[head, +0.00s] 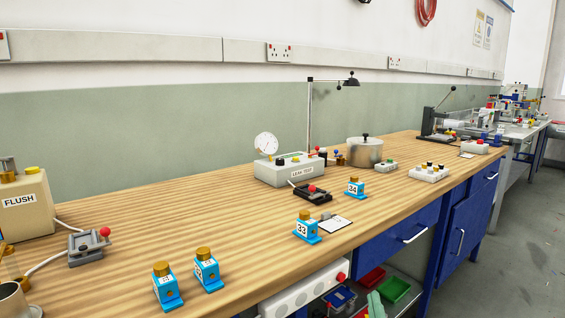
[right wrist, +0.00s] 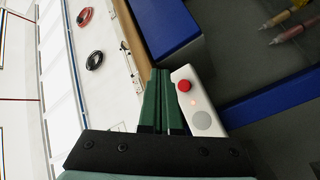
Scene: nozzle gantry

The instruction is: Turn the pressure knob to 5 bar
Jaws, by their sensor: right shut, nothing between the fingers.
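A white-grey box labelled LEAK TEST (head: 290,172) stands at the back middle of the bench in the head view. A round white pressure gauge (head: 265,144) rises from its left end; its reading is too small to make out. Small dark and yellow controls sit on its top; I cannot tell which is the pressure knob. My right gripper (head: 375,303) shows at the bottom of the head view, below the bench's front edge, far from this box. Its green fingers (right wrist: 160,72) are shut and empty in the right wrist view. My left gripper is not in view.
A white box with a red button (head: 342,277) is under the bench edge; the button (right wrist: 183,86) shows beside my right fingers. Several blue blocks, including 33 (head: 306,230) and 34 (head: 354,188), stand on the bench. A FLUSH unit (head: 25,205) is at left.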

